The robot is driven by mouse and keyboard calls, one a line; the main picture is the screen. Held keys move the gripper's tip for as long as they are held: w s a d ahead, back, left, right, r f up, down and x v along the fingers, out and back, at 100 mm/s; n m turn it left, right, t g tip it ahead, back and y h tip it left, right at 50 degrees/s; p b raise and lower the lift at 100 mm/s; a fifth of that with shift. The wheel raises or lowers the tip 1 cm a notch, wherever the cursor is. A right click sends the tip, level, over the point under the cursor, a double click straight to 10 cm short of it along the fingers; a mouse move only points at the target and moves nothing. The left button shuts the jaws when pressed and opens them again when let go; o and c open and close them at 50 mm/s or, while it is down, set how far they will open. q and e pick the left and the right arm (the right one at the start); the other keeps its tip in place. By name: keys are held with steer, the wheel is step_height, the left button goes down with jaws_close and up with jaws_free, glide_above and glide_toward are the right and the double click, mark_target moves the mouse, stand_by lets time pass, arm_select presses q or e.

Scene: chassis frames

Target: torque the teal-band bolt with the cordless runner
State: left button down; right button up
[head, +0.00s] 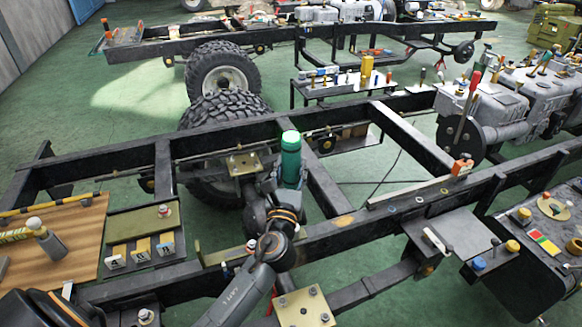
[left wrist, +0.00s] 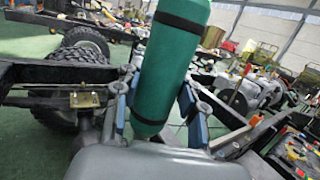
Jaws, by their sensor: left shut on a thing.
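My left gripper (head: 284,198) is shut on a green cylinder (head: 290,158) with dark bands and a lighter top. It stands roughly upright in the jaws, above the near chassis rail. In the left wrist view the cylinder (left wrist: 170,70) sits between the two fingers with blue pads, slightly tilted. I cannot tell whether it is the cordless runner. Small coloured rings mark the near rail, among them an orange one (head: 343,221) and a bluish one (head: 419,200). I cannot make out which is the teal-band bolt. My right gripper is not in view.
A wooden board (head: 80,250) with a grey tool (head: 47,241) lies at left, beside a green tray (head: 125,225) and several small numbered blocks. A dark box with coloured knobs (head: 535,270) stands at right. Frame rails and a cross-member (head: 310,175) surround the gripper.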

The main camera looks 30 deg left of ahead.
mark_target(290, 146)
arm_select(q)
steer(key=shift+s+f+b, duration=0.1)
steer(key=shift+f+b, duration=0.25)
stand_by(0.5)
steer(key=shift+f, duration=0.2)
stand_by(0.8)
steer(key=shift+r+p, duration=0.1)
steer(key=shift+p, duration=0.45)
stand_by(0.6)
steer(key=shift+r, duration=0.2)
steer(key=shift+r+p, duration=1.6)
steer(key=shift+r, duration=0.05)
step_height(290, 146, up, 5)
steer(key=p, duration=0.5)
